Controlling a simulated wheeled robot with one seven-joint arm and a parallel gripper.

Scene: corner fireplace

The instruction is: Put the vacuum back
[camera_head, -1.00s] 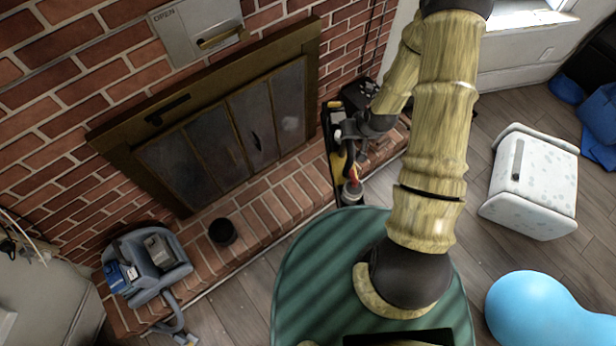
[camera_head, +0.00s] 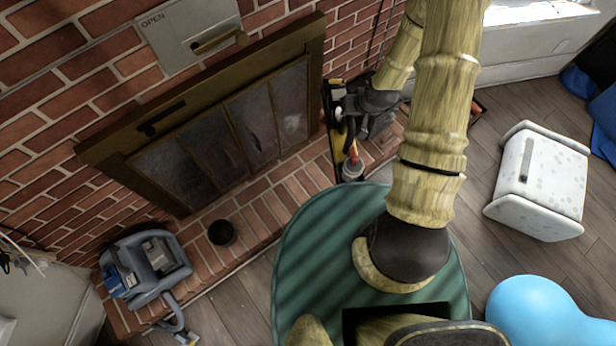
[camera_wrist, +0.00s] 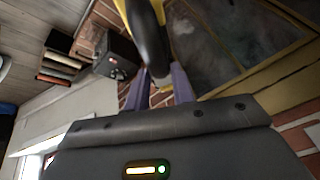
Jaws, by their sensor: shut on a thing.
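A yellow and black upright object with a red part and a clear grey end, which looks like the vacuum (camera_head: 352,161), is held beside the right end of the brick hearth. My gripper (camera_head: 347,124) is at its upper part. In the wrist view my gripper (camera_wrist: 168,92) has its purplish fingers on either side of the vacuum's dark, curved handle (camera_wrist: 149,40) and is shut on it. My arm and the gripper hide part of the vacuum in the head view. I cannot tell whether its lower end touches the floor.
A fireplace with a brass frame (camera_head: 115,160) stands behind the brick hearth (camera_head: 262,210). A blue-grey cleaning machine (camera_head: 150,290) and a black cup (camera_head: 222,233) are on the left. A dark box (camera_wrist: 117,54) is near the vacuum. A white spotted cabinet (camera_head: 545,185) and a blue ball shape (camera_head: 540,315) are right.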

